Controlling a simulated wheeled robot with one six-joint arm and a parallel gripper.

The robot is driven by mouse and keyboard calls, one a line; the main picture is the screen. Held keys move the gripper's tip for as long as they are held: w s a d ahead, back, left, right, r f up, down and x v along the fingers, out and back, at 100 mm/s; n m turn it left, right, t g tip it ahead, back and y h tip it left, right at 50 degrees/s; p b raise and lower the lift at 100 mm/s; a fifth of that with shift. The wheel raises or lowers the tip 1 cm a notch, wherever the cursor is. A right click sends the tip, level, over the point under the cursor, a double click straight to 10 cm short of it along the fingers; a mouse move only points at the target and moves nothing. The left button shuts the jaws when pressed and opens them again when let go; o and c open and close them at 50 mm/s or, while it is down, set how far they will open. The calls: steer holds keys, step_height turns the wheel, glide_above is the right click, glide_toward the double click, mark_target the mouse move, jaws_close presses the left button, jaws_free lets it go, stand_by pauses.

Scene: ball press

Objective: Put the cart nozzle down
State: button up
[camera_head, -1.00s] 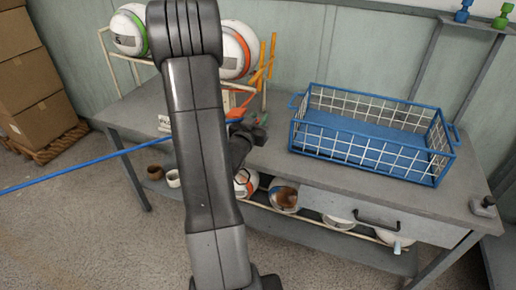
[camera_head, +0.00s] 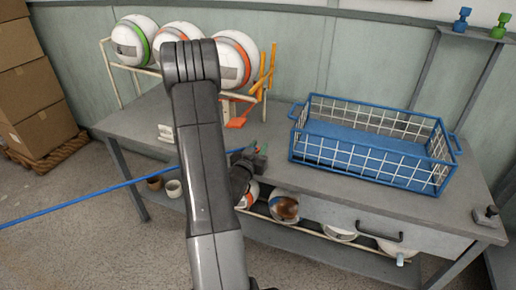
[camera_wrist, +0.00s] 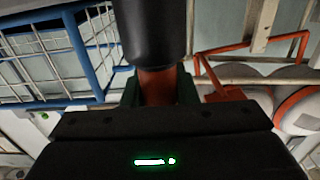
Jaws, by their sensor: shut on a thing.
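The cart nozzle (camera_wrist: 153,30) shows in the wrist view as a black cylinder with an orange-red part at its lower end. That part sits between the dark green fingers of my gripper (camera_wrist: 158,90), which is shut on it. In the head view my gripper (camera_head: 256,157) is by the front edge of the grey workbench (camera_head: 285,170), left of the blue basket. My arm hides most of the nozzle there. A blue hose (camera_head: 90,202) runs from the left edge up to behind my arm. I cannot tell whether the nozzle touches the bench.
The blue wire basket (camera_head: 400,180) stands empty on the right of the bench. A rack at the back left holds white balls (camera_head: 131,40), with orange parts (camera_head: 238,122) beside it. More balls (camera_head: 285,208) lie on the lower shelf.

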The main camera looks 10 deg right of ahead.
steer(key=shift+f, duration=0.15)
steer(key=o, duration=1)
steer(key=shift+o, duration=0.2)
